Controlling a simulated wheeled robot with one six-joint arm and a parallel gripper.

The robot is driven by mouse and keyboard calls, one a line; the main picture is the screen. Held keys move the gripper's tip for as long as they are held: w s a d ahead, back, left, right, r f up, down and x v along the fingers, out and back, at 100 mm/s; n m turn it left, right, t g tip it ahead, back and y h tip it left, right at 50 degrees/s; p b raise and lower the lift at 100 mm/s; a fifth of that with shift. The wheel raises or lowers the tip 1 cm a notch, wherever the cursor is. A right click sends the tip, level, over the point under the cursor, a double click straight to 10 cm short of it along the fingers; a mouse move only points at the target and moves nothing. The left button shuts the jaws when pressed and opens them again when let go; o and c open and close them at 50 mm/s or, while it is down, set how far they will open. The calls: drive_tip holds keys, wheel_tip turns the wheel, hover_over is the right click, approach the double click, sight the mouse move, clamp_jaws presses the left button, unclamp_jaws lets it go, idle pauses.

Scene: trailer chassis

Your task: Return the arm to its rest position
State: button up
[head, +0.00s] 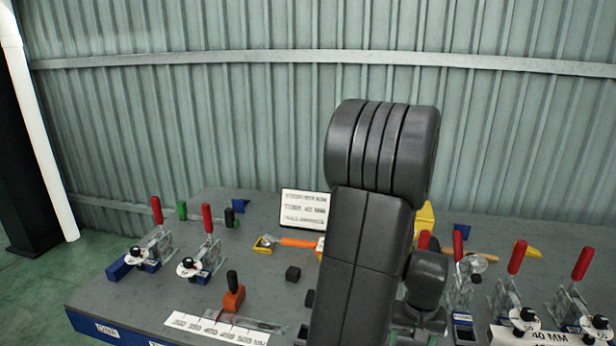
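My own dark arm stands folded upright in the middle of the head view, over the front of the grey workbench (130,290). A smaller dark arm link shows just right of the upright link, low over the bench. I cannot make out the gripper's fingers; they are hidden behind the arm or out of frame. Whether the gripper holds anything does not show.
Toggle clamps with red handles stand at left (208,235) and right (515,270). A ribbed wall (230,120) rises behind.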

drive_tip(key=shift+r+p, duration=0.5)
drive_tip(key=shift+r, duration=0.65)
